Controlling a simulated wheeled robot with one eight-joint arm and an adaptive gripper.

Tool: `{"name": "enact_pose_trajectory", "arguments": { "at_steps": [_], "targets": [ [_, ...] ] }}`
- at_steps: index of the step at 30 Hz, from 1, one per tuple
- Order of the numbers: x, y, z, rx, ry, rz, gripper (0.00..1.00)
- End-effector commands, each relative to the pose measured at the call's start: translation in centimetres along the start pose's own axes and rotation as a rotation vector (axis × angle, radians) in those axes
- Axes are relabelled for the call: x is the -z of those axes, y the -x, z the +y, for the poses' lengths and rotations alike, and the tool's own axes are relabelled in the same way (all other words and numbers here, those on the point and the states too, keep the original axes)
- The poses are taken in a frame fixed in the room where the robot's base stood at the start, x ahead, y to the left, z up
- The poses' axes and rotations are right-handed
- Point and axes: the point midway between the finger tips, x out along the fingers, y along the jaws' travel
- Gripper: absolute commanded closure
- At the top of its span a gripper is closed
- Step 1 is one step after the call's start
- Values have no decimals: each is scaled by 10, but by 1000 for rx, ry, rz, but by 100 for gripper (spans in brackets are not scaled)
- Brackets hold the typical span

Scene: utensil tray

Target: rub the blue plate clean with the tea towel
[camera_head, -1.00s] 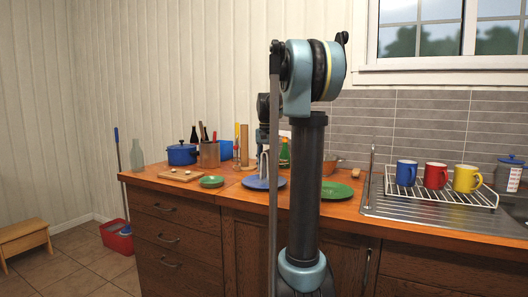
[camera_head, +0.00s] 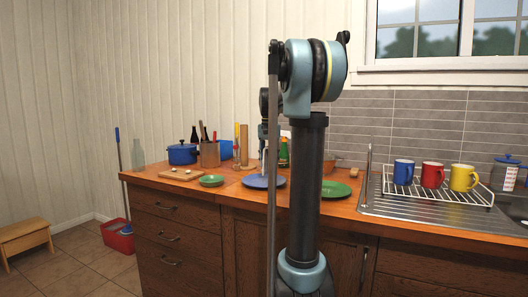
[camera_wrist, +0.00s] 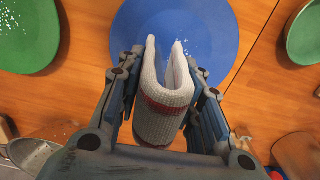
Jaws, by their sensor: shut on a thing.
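The blue plate (camera_head: 252,182) lies flat on the wooden counter, partly hidden by my arm in the head view. In the wrist view the blue plate (camera_wrist: 218,35) shows beyond my fingers, with a few pale specks near its far part. My gripper (camera_wrist: 165,85) is shut on the folded tea towel (camera_wrist: 160,110), which is white with a reddish stripe. The towel hangs over the near part of the plate; I cannot tell whether it touches. In the head view my gripper (camera_head: 263,160) is above the plate.
A cutting board (camera_head: 181,174), blue pot (camera_head: 182,154), utensil holder (camera_head: 209,154) and bottles stand left and behind. A dish rack (camera_head: 440,191) with mugs is at right.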

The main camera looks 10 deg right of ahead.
Motion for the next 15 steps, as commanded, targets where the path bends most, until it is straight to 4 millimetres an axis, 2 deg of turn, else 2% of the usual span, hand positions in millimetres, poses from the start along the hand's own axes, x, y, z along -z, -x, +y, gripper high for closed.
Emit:
{"name": "enact_pose_trajectory", "arguments": {
  "at_steps": [15],
  "targets": [
    [-1, 44, -1, 0, 2, 0, 94]
  ]
}}
